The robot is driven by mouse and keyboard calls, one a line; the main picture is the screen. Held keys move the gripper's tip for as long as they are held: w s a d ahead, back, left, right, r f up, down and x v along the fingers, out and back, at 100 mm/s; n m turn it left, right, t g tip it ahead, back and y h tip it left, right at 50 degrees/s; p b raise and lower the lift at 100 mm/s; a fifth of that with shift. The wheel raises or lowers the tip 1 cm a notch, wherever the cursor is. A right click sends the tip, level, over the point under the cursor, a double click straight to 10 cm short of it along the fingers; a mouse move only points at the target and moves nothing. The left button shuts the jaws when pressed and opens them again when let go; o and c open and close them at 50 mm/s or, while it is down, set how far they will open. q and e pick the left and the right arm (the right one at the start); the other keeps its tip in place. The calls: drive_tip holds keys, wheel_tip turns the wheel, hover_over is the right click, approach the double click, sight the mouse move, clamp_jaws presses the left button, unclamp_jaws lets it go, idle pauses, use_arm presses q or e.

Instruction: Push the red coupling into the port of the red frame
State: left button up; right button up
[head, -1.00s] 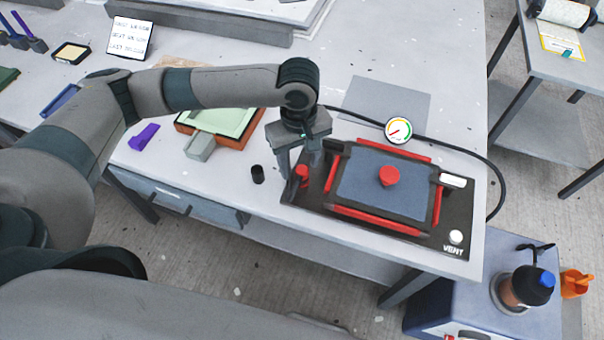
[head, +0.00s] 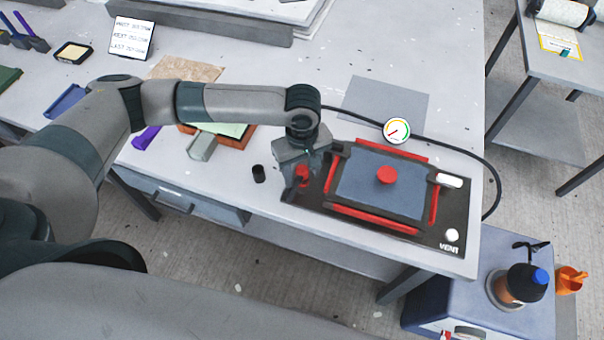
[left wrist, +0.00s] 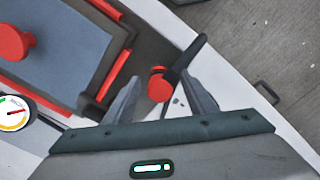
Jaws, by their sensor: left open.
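The red frame (head: 374,229) lies around a blue-grey sheet (head: 355,195) on a black board. A red round knob (head: 387,175) stands mid-sheet; it also shows in the left wrist view (left wrist: 12,43). A smaller red piece, apparently the red coupling (head: 303,172), is at the board's left end, partly hidden by my left gripper (head: 297,183). In the left wrist view, the coupling (left wrist: 159,86) shows between the open fingers of my left gripper (left wrist: 165,88); contact is unclear. A dark bar-like shape meets it there. I cannot make out the port. My right gripper is not in view.
A gauge (head: 397,130) on a black hose stands behind the frame. A small black cylinder (head: 259,173) stands left of the board. The grey mat (head: 385,98) behind the gauge is clear.

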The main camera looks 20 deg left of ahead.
sight(302, 168)
use_arm(q)
drive_tip(key=c, duration=1.2)
drive_tip(key=shift+r, duration=0.15)
drive_tip(key=shift+w+r+b, duration=0.1)
drive_tip(key=shift+r+b, duration=0.25)
drive_tip(key=shift+r, duration=0.2)
wheel_tip(302, 168, up, 2)
drive_tip(key=shift+r+b, duration=0.2)
drive_tip(key=shift+b, duration=0.35)
drive_tip(key=s+d+r+b, duration=0.1)
drive_tip(key=d+r, duration=0.1)
drive_tip(key=d, duration=0.1)
drive_tip(key=s+d+r+b, duration=0.1)
drive_tip(key=d+r, duration=0.2)
drive_tip(key=d, duration=0.1)
drive_tip(key=s+d+r+b, duration=0.1)
drive_tip(key=d+r, duration=0.1)
drive_tip(key=d, duration=0.2)
drive_tip(key=shift+d+r, duration=0.15)
